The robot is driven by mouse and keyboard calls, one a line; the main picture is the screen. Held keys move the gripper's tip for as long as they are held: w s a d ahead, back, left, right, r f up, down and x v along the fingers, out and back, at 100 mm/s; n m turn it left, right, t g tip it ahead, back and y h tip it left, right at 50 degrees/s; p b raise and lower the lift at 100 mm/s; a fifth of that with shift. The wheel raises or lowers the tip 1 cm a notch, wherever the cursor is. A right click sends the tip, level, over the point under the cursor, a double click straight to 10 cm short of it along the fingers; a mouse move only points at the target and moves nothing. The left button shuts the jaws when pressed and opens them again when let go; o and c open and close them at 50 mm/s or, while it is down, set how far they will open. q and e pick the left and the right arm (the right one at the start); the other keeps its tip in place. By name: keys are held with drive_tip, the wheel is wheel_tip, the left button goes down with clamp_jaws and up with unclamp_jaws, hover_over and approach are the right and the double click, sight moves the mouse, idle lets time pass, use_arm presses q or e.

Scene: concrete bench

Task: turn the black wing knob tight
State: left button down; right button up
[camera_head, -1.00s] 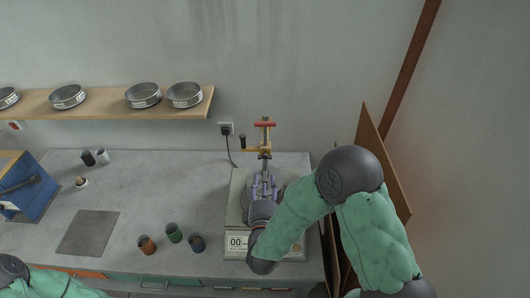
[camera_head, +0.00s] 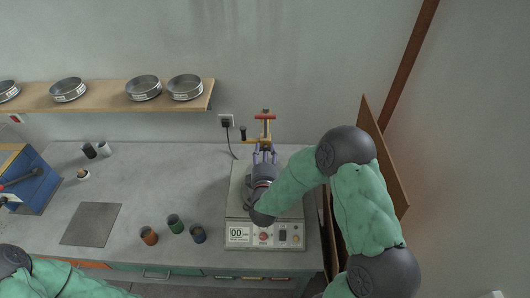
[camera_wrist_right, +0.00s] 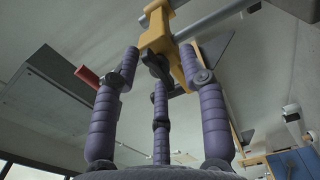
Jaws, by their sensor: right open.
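The black wing knob (camera_wrist_right: 158,66) shows in the right wrist view on the face of a yellow clamp block (camera_wrist_right: 158,36). My right gripper (camera_wrist_right: 157,60) has its three purple fingers spread around the knob in that view, with no clear contact seen. In the head view my right gripper (camera_head: 265,150) points away from me at the yellow and red clamp (camera_head: 265,117), just in front of it. There the fingers and wrist hide the knob's face. Of my left side only arm parts show at the lower left; that gripper is outside the frame.
The clamp stands behind a shaker base with a control panel (camera_head: 238,235). Several cups, one green (camera_head: 175,224), stand left of it. A grey mat (camera_head: 91,224) lies farther left. A brown board (camera_head: 385,160) stands close on the right. The bench middle is clear.

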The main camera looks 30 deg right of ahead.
drive_tip(key=shift+c, duration=0.3)
clamp_jaws()
drive_tip(key=shift+f, duration=0.1)
drive_tip(key=m+b, duration=0.3)
drive_tip(key=m, duration=0.1)
drive_tip(key=shift+s+f+b, duration=0.1)
drive_tip(key=shift+f+b, duration=0.15)
drive_tip(key=shift+b, duration=0.15)
drive_tip(key=m+b, duration=0.4)
drive_tip(key=m, duration=0.1)
drive_tip(key=shift+a, duration=0.1)
drive_tip(key=shift+m+b, duration=3.7)
drive_tip(key=shift+m, duration=0.8)
